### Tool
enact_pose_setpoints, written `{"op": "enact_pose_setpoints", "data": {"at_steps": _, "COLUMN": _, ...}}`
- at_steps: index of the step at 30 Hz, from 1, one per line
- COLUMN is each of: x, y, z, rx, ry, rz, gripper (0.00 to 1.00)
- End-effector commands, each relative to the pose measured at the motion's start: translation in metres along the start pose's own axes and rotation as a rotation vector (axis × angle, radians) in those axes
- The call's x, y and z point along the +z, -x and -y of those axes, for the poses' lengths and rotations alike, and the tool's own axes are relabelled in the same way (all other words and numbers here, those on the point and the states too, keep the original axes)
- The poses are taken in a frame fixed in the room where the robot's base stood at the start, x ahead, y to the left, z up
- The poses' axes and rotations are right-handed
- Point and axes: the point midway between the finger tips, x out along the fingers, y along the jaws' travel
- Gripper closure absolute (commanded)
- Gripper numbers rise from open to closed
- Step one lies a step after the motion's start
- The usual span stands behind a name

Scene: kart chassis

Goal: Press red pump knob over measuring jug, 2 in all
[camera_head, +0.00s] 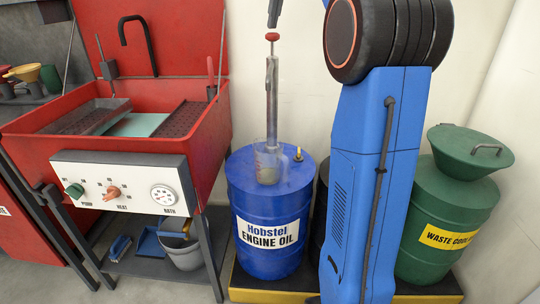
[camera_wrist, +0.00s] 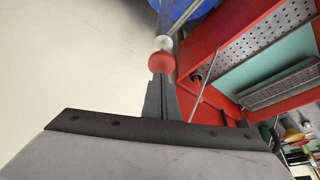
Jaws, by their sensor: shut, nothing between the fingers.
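The red pump knob (camera_head: 272,37) tops a thin rod rising from the grey metal pump (camera_head: 271,85) on the blue engine oil drum (camera_head: 270,228). My gripper (camera_head: 273,22) is shut and empty, pointing down just above the knob, with a small gap seeming to show between them. In the wrist view the knob (camera_wrist: 162,62) lies just beyond the closed fingertips (camera_wrist: 160,80). The clear measuring jug (camera_head: 267,162) stands upright on the drum top in front of the pump. Something brownish shows inside it, too blurred to read a level.
A red parts washer (camera_head: 215,140) with a black spout stands left of the drum. A green waste coolant drum (camera_head: 440,215) with a funnel is at the right. My blue column blocks the view between the drums. A pale wall is behind the pump.

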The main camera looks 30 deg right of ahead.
Motion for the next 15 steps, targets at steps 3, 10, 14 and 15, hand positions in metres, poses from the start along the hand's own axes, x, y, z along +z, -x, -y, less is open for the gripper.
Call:
{"op": "enact_pose_setpoints", "data": {"at_steps": 3, "x": 0.0000, "y": 0.0000, "z": 0.0000, "rx": 0.000, "ry": 0.000, "rz": 0.000, "gripper": 1.00}}
{"op": "enact_pose_setpoints", "data": {"at_steps": 10, "x": 0.0001, "y": 0.0000, "z": 0.0000, "rx": 0.000, "ry": 0.000, "rz": 0.000, "gripper": 1.00}}
{"op": "enact_pose_setpoints", "data": {"at_steps": 14, "x": -0.0014, "y": 0.0029, "z": 0.0000, "rx": 0.000, "ry": 0.000, "rz": -0.001, "gripper": 1.00}}
{"op": "enact_pose_setpoints", "data": {"at_steps": 15, "x": -0.0024, "y": 0.0052, "z": 0.0000, "rx": 0.000, "ry": 0.000, "rz": -0.001, "gripper": 1.00}}
